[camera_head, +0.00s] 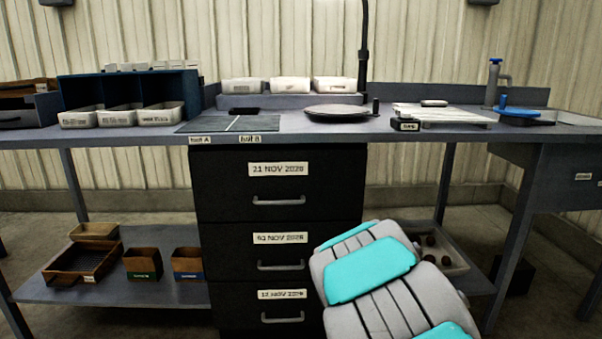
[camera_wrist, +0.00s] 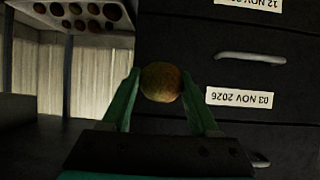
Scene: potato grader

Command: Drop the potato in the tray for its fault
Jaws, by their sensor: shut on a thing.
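A round brownish-yellow potato (camera_wrist: 161,84) is held between the two green fingers of my gripper (camera_wrist: 160,76) in the wrist view. No fault mark can be made out on it in this dim view. In the head view my grey and turquoise arm reaches toward the drawers, and the gripper and potato are hidden behind it. Three white labelled trays stand at the left of the bench: left (camera_head: 82,119), middle (camera_head: 119,117) and right (camera_head: 161,115). Three more white trays (camera_head: 290,85) stand on a riser at the back. All labels on these trays are too small to read.
A black drawer unit (camera_head: 232,217) with dated labels stands below the bench (camera_head: 274,127). A round turntable (camera_head: 338,111) and a slatted white rack (camera_head: 443,115) are on top. The lower shelf holds brown boxes (camera_head: 143,263) and a crate of potatoes (camera_head: 455,262).

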